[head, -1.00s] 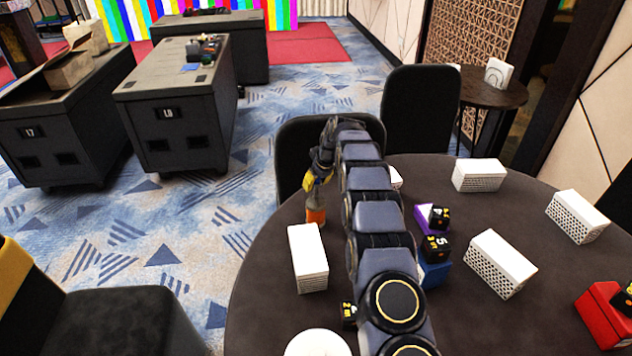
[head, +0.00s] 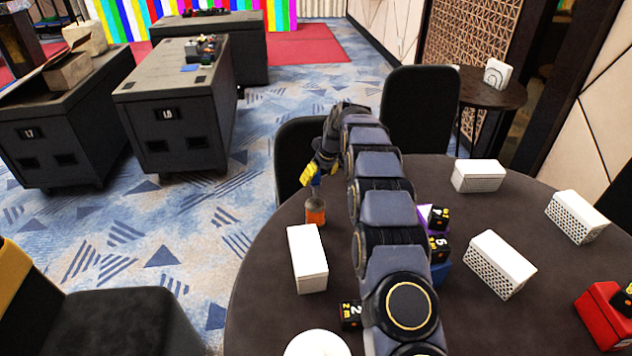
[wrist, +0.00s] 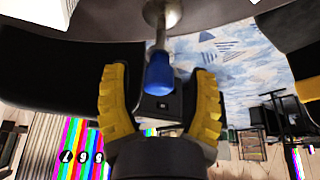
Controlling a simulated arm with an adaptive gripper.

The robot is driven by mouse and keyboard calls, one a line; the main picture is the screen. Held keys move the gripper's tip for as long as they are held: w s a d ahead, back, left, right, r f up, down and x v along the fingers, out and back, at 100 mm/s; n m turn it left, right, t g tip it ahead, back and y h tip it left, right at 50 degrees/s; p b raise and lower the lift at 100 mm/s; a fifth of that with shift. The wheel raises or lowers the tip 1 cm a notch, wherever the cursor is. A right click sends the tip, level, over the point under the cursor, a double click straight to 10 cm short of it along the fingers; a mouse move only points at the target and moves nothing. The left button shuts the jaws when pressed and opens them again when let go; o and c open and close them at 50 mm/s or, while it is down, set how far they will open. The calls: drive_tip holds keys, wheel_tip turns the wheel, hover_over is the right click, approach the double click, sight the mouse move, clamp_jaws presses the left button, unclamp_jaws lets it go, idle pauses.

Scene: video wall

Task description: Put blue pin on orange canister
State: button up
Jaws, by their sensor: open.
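The orange canister (head: 315,214) stands upright near the table's far left edge, with a greyish top. The blue pin (head: 316,182) is above it, partly hidden by my gripper (head: 311,173). In the wrist view, the blue pin (wrist: 159,73) has a grey metal shaft that meets a round metallic top, seemingly the canister's (wrist: 163,14). The pin looks upright on it. My gripper (wrist: 160,78) is open, with one yellow finger on each side of the blue end and visible gaps between.
A white perforated box (head: 308,260) lies just in front of the canister on the round dark table (head: 265,300). More white boxes, black number cubes and colored blocks stand to the right. A black chair (head: 290,150) stands behind the table edge.

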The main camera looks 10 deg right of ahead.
drive_tip(key=s+r+m+g, duration=0.1)
drive_tip(key=s+r+g, duration=0.1)
drive_tip(key=s+r, duration=1.2)
drive_tip(key=s+m+g+h, duration=0.2)
drive_tip(key=s+m+g, duration=0.1)
drive_tip(key=s, duration=3.5)
drive_tip(key=shift+d+m+g, duration=0.3)
drive_tip(key=shift+m+g, duration=0.1)
drive_tip(key=shift+m, duration=0.4)
